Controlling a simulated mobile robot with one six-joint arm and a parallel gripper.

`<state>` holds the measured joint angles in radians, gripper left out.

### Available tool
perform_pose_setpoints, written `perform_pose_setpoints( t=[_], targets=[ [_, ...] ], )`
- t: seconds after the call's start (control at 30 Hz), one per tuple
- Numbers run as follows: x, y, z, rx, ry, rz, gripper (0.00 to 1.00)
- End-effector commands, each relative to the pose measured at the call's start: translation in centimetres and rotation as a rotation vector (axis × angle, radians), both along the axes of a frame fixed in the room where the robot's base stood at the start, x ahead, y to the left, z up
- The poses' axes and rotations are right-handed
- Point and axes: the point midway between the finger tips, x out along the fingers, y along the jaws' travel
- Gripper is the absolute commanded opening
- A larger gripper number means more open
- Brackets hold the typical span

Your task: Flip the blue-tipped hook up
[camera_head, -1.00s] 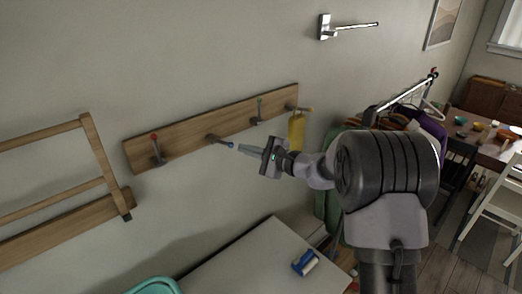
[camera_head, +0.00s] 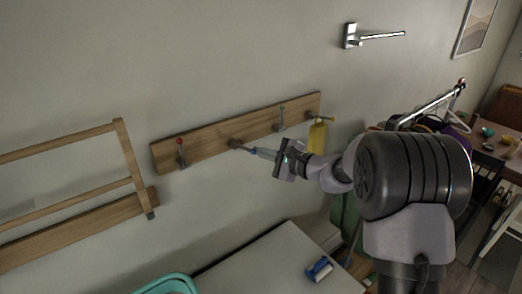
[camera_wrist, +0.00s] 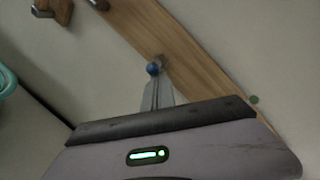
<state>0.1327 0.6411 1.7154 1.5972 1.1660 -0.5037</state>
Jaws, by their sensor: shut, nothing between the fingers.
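A wooden rail (camera_head: 208,138) on the wall carries several hooks. The blue-tipped hook (camera_head: 241,146) sticks out from the rail, folded down, with its blue tip pointing toward my gripper. My gripper (camera_head: 261,153) is shut and empty, its fingertips at the blue tip. In the wrist view the blue tip (camera_wrist: 153,69) is right at the ends of my closed fingers (camera_wrist: 158,92); I cannot tell whether they touch or which is in front. The hook's stem is mostly hidden there.
The red-tipped hook (camera_head: 181,152) and the green-tipped hook (camera_head: 281,117) stand up on either side. A yellow cloth (camera_head: 317,136) hangs at the rail's right end. A wooden rack (camera_head: 130,165) is on the left. Below are a white surface (camera_head: 262,262) and a teal basket (camera_head: 172,284).

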Motion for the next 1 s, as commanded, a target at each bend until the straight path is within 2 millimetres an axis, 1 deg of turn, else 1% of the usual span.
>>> perform_pose_setpoints(
  t=[0.37, 0.57, 0.7, 1.0],
  targets=[
    [0.2, 0.2, 1.4, -0.049, 0.072, 0.001, 0.0],
    [0.5, 0.4, 2.9, -0.122, 0.175, 0.002, 0.0],
    [1.0, 0.7, 4.0, -0.195, 0.277, 0.003, 0.0],
    [2.2, 1.5, 5.0, -0.192, 0.281, 0.001, 0.0]
  ],
)
